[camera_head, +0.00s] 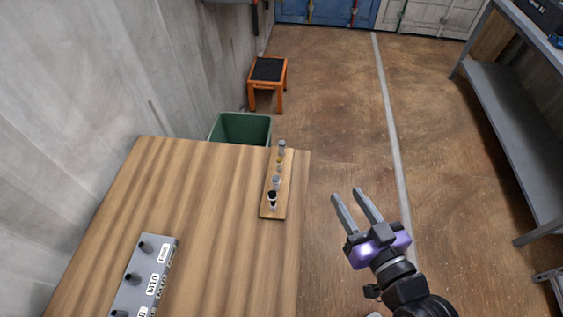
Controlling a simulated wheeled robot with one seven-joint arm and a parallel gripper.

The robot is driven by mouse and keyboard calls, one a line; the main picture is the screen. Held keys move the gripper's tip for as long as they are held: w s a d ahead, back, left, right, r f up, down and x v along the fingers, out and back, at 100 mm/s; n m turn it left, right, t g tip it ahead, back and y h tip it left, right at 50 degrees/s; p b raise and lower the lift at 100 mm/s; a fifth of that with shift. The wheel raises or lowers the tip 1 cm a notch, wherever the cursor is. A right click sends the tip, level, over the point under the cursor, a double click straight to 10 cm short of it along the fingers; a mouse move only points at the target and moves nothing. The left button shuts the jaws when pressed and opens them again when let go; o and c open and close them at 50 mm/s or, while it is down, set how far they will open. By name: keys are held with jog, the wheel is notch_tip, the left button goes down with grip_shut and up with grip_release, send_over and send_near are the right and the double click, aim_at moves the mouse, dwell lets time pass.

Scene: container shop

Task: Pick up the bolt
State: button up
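A narrow wooden board (268,212) lies along the right edge of the wooden table. Several small bolt-like pieces stand on it in a row. A grey one (282,147) is at the far end, a small yellowish one (280,162) comes after it, then a grey one (275,183), and a dark and white one (271,200) is nearest. I cannot tell which is the bolt meant. My gripper (346,193) is to the right of the table, over the floor. Its two fingers are apart with nothing between them, and it touches none of the pieces.
A grey block (160,262) with black knobs and labels, one reading M10, lies on the wooden table (205,200). A green bin (240,128) and an orange stool (267,72) stand behind the table. A metal shelf (510,110) is at right. The floor between is clear.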

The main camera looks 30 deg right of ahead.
aim_at(281, 162)
jog(key=w+n+y, duration=0.2)
jog(key=w, duration=0.3)
jog(key=w+n+g+y, duration=0.1)
jog(key=w+y, duration=0.1)
jog(key=w, duration=0.3)
jog(key=w+n+g+y, duration=0.1)
jog(key=w+n+y, duration=0.1)
jog(key=w, duration=0.3)
jog(key=shift+w+a+f+n+y, duration=0.1)
jog(key=shift+a+f+n+y, duration=0.25)
jog(key=shift+y, duration=0.25)
jog(key=a+n+y, duration=0.1)
jog(key=s+a+n+g+y, duration=0.1)
jog(key=a+n, duration=0.1)
jog(key=shift+a+f+g+y, duration=0.2)
jog(key=shift+a+g+y, duration=0.1)
jog(key=shift+y, duration=0.1)
jog(key=shift+a+n, duration=0.25)
jog(key=shift+w+a+f, duration=0.1)
jog(key=shift+w+a, duration=0.1)
jog(key=p+x, duration=0.2)
jog(key=x, duration=0.4)
jog(key=shift+a, duration=0.1)
jog(key=shift+w+a+f, duration=0.25)
jog(key=shift+w, duration=0.15)
grip_shut()
